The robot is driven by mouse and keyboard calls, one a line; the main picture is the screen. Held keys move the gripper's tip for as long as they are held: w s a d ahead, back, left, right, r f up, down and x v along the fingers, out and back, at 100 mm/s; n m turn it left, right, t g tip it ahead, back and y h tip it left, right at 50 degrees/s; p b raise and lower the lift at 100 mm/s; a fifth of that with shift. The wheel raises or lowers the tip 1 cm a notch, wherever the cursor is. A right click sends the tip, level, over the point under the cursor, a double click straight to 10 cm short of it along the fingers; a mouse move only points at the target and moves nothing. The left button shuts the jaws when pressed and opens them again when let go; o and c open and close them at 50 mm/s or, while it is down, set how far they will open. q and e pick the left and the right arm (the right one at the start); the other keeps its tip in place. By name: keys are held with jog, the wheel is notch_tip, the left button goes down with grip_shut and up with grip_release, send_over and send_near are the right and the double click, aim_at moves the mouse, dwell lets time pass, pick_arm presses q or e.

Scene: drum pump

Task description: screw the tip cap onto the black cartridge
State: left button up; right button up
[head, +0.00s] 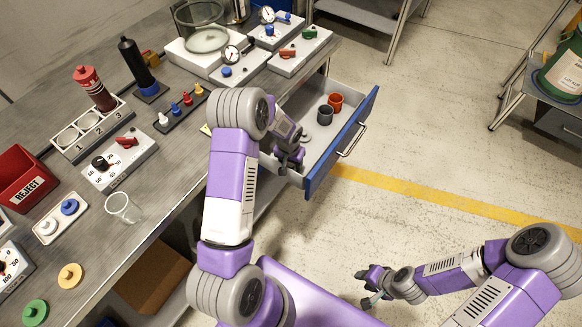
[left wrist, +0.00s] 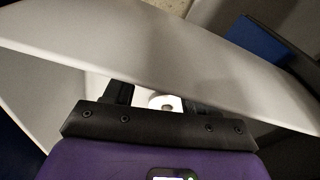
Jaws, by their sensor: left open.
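The black cartridge (head: 138,68) stands upright in a small dark base on the workbench, at the upper left of the head view. A dark strip (head: 177,115) in front of it holds a row of small pointed pieces in white, blue, yellow and red; I cannot tell which is the tip cap. My left gripper (head: 291,160) is open over the drawer, well to the right of the cartridge. In the left wrist view a white round piece with a hole (left wrist: 166,102) shows between its fingers, not visibly held. My right gripper (head: 370,287) hangs over the floor; its jaw state is unclear.
The open drawer (head: 345,140) holds an orange cup (head: 335,102) and a dark cup (head: 324,115). A red cartridge (head: 94,88) stands in the numbered rack (head: 92,131). A clear cup (head: 122,208) stands near the bench edge.

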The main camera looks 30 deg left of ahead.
aim_at(291, 165)
pick_arm(q)
grip_shut()
dwell(0.4)
notch_tip(291, 165, up, 10)
jog(key=p, duration=0.3)
dwell(0.4)
